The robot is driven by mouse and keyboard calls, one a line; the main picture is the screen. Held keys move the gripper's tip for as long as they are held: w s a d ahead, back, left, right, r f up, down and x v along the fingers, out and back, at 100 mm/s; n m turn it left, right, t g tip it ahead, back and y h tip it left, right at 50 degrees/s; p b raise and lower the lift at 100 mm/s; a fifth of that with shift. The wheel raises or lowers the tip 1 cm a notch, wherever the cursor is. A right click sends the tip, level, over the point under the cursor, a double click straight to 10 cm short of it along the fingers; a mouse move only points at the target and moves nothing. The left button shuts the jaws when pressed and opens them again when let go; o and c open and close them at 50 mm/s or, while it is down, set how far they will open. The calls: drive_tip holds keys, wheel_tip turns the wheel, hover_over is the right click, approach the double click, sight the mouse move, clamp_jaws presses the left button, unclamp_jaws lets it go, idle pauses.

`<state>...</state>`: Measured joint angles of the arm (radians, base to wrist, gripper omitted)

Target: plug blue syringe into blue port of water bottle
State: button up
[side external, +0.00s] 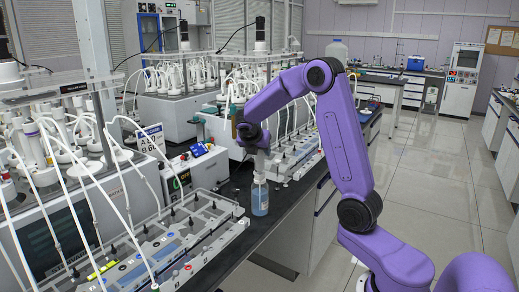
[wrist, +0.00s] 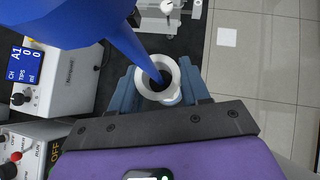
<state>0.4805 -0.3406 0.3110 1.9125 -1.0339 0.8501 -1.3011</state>
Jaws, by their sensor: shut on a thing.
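The water bottle (side external: 260,198) stands upright on the dark bench in the side external view. It has a white cap and bluish contents. My gripper (side external: 258,152) is directly above it, pointing down and shut on a pale upright piece.
A long rack with ports (side external: 200,240) lies on the bench left of the bottle. White controller boxes (side external: 195,168) stand behind it; one also shows in the wrist view (wrist: 70,80). White hoses hang from the reactors at left. The bench's front edge is close to the bottle.

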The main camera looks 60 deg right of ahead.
drive_tip(key=shift+f, duration=0.1)
idle(0.3)
drive_tip(key=o, duration=1.1)
drive_tip(key=shift+o, duration=0.2)
drive_tip(key=shift+a, duration=0.1)
drive_tip(key=v, duration=1.7)
drive_tip(key=shift+s+a, duration=0.15)
drive_tip(key=shift+a, duration=0.05)
